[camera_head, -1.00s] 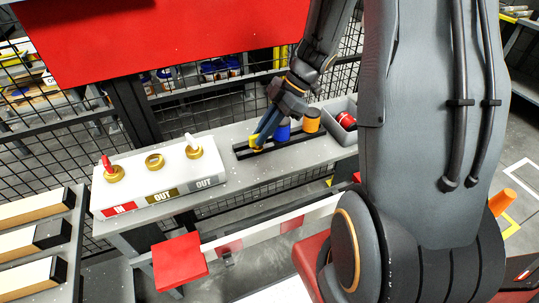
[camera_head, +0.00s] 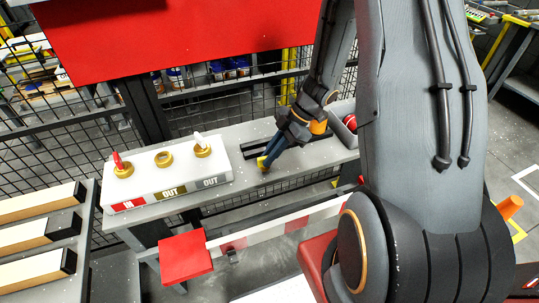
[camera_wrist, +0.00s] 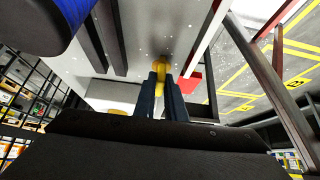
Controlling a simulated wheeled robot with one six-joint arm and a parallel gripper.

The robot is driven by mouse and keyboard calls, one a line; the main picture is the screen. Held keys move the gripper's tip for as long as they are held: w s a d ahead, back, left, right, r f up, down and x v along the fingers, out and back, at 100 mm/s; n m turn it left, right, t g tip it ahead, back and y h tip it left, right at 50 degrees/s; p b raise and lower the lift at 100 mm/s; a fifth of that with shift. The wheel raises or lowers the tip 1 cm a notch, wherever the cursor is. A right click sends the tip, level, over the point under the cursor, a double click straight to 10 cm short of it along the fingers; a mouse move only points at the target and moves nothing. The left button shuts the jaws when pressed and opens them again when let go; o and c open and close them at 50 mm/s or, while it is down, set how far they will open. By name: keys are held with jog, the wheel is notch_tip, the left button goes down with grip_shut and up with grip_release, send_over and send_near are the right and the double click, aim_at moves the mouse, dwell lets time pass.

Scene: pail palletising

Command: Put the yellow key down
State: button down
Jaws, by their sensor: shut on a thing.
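My gripper (camera_head: 264,163) reaches down to the grey bench (camera_head: 213,188), close to its front edge. Its blue-grey fingers are shut on the yellow key (camera_head: 262,163). In the wrist view the yellow key (camera_wrist: 161,76) stands out between the fingertips, close to the bench top; I cannot tell whether it touches. The middle brass lock (camera_head: 164,159) holds no key.
A black slotted rail (camera_head: 255,153) lies just behind my gripper. Bare bench lies between box and gripper.

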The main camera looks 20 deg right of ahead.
jog(key=shift+f, duration=0.15)
jog(key=c, duration=1.8)
grip_release()
jog(key=b+v, duration=0.2)
jog(key=v, duration=1)
jog(key=w+a+r+m+t+h, duration=0.2)
jog(key=w+r+m+t+h, duration=0.45)
jog(key=w, duration=0.55)
jog(key=s+a+f+m+g, duration=0.1)
jog(key=s+a+m, duration=0.1)
jog(key=s, duration=0.5)
jog(key=s+a+m+g, duration=0.2)
jog(key=s+m, duration=0.3)
jog(key=s, duration=0.2)
jog(key=s+a+f+m+g, duration=0.1)
jog(key=s+a+m+g, duration=0.1)
jog(key=s+m, duration=0.2)
jog(key=shift+s+a+f+m+h, duration=0.1)
jog(key=shift+s+f+m+h, duration=0.1)
jog(key=shift+s, duration=0.75)
jog(key=shift+s+a+f+m+h, duration=0.1)
jog(key=shift+s+f, duration=0.05)
jog(key=shift+s, duration=0.8)
